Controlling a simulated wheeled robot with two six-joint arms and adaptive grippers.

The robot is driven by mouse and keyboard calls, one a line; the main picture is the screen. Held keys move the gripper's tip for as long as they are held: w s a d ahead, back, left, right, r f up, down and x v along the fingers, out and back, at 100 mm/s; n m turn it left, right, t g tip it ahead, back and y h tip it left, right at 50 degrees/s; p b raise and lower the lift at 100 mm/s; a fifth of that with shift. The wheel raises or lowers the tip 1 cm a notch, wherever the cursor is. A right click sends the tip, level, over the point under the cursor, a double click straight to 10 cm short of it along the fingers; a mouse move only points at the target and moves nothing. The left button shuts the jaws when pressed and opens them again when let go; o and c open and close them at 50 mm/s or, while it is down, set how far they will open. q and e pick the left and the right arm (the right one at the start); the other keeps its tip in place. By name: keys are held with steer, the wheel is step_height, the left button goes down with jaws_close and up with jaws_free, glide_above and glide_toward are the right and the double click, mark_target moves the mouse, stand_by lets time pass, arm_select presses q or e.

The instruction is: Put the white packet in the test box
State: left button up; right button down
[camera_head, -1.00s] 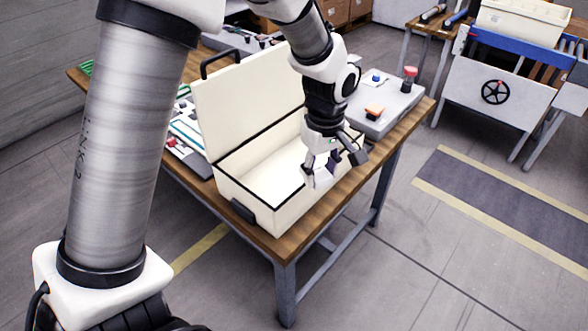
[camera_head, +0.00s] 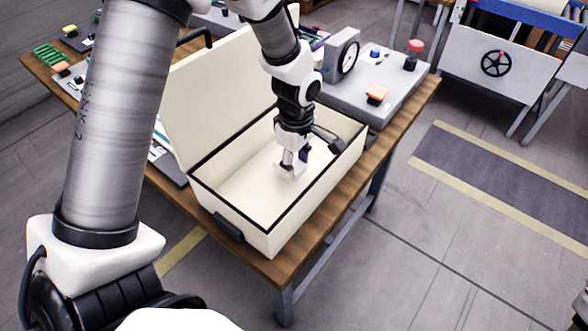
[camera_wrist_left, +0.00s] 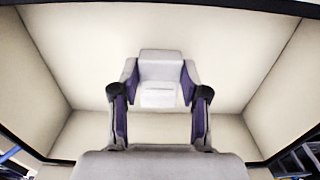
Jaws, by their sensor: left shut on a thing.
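The test box (camera_head: 253,240) is a cream case with a black rim, its lid (camera_head: 215,90) raised, standing on the wooden table. My left gripper (camera_head: 293,165) points down inside the box opening. It is shut on the white packet (camera_head: 290,174), a small pale block partly hidden by the fingers. In the left wrist view the packet (camera_wrist_left: 160,97) sits between the dark purple fingertips, with the box's inner walls (camera_wrist_left: 270,85) around it. I cannot tell whether the packet touches the box floor. My right gripper is not in view.
The box stands on a wooden table (camera_head: 275,272). Circuit boards and small parts lie on the table's left.

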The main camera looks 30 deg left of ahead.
mark_target(297, 167)
arm_select(q)
steer(key=shift+s+d+f, duration=0.1)
steer(key=shift+f, duration=1.65)
steer(key=o, duration=1.2)
steer(key=shift+o, duration=0.2)
steer(key=shift+r, duration=0.2)
step_height(297, 167, up, 12)
